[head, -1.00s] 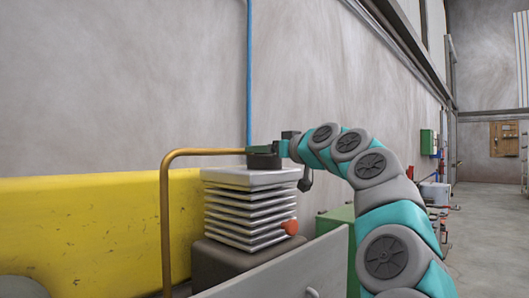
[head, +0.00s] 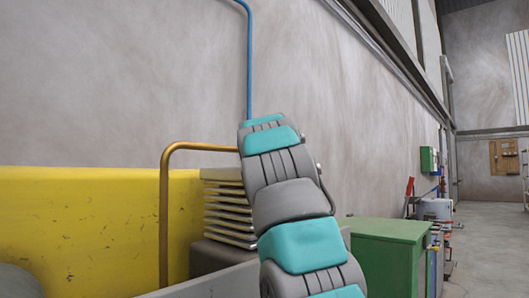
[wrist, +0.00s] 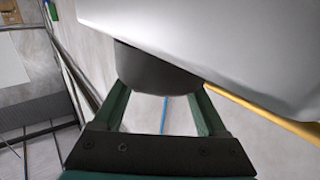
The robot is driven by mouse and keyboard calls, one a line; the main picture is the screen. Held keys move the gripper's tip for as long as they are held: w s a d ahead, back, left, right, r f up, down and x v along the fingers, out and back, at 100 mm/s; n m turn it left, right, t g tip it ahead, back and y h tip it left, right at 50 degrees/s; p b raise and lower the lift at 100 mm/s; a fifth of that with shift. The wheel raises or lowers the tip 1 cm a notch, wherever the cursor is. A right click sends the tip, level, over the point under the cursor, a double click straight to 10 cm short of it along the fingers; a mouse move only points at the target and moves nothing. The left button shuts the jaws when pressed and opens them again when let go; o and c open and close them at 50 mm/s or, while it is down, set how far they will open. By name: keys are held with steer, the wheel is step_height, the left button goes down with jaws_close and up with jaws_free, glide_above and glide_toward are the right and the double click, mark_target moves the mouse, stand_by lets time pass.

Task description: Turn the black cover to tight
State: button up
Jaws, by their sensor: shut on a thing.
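The black cover (wrist: 152,72) shows in the wrist view as a dark rounded piece against the pale finned block (wrist: 230,45). My gripper (wrist: 160,88) has its green fingers on either side of the cover and is shut on it. In the head view my arm hides the cover and the gripper. The left edges of the block's stacked fins (head: 222,208) show beside the arm there. I cannot tell how tight the cover sits.
A copper pipe (head: 165,220) bends over left of the block and passes behind my arm. A yellow panel (head: 80,220) stands at left. A blue pipe (head: 249,60) runs up the wall. A green cabinet (head: 390,245) stands at right. Open floor lies far right.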

steer(key=shift+r+m+h+p, duration=0.3)
steer(key=shift+m+h, duration=0.1)
steer(key=shift+h, duration=0.2)
steer(key=m+h+p, duration=0.2)
steer(key=h+p, duration=0.1)
steer(key=m+h+p, duration=0.1)
steer(key=h+p, duration=0.1)
steer(key=shift+a+f+m+g+h, duration=0.1)
steer(key=shift+m+g+h, duration=0.2)
steer(key=shift+m+g, duration=0.1)
steer(key=shift+f+m+g+h+p, duration=0.1)
steer(key=shift+m+g+h+p, duration=0.25)
steer(key=shift+h+p, duration=0.25)
steer(key=shift+f+m+h, duration=0.15)
steer(key=shift+m+h, duration=0.1)
steer(key=shift+h, duration=0.05)
steer(key=o, duration=1.3)
